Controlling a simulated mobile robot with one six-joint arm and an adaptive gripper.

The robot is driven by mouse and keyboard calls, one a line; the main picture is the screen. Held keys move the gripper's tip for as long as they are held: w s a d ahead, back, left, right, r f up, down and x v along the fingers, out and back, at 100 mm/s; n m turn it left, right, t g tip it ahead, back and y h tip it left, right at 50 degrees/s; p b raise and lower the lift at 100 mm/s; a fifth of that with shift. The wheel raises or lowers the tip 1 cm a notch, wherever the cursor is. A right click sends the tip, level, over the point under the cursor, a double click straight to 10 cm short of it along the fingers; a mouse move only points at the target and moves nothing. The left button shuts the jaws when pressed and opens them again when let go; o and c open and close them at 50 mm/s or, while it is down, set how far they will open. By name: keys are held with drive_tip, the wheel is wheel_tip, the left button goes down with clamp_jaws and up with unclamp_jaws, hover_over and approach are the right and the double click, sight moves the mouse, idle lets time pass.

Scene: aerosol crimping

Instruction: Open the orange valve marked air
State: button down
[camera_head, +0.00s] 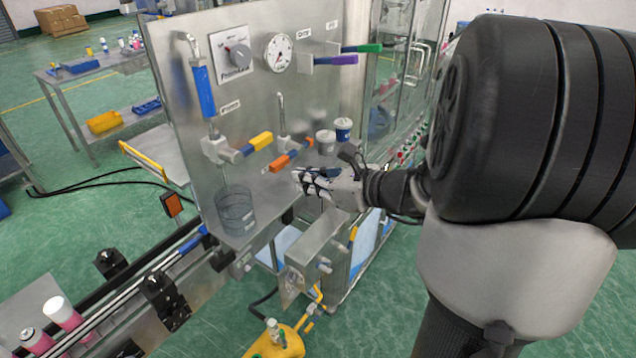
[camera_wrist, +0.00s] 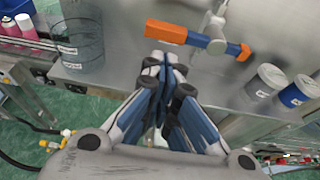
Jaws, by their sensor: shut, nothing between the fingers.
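The orange valve handle (camera_head: 282,162) sits low on the steel panel, slanting down to the left from its body below a thin vertical pipe. In the wrist view the orange handle end (camera_wrist: 166,31) joins a blue section (camera_wrist: 197,40), with a smaller orange piece at the right end. My gripper (camera_head: 296,178) is just below and in front of the handle, seemingly apart from it. In the wrist view the closed fingers (camera_wrist: 165,62) point at the underside of the handle, with nothing between them. The air marking is not readable.
A yellow-handled valve (camera_head: 258,143) is just up and left. Purple (camera_head: 335,60) and green (camera_head: 362,48) handles are higher up. A clear cylinder (camera_head: 235,208) stands left on the ledge. Two cups, grey (camera_head: 325,141) and blue (camera_head: 344,129), stand close behind my gripper.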

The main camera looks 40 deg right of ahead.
sight(284, 156)
drive_tip(key=shift+b+x, duration=0.3)
drive_tip(key=shift+x, duration=2.05)
drive_tip(key=shift+r+p, duration=0.1)
drive_tip(key=shift+p, duration=0.25)
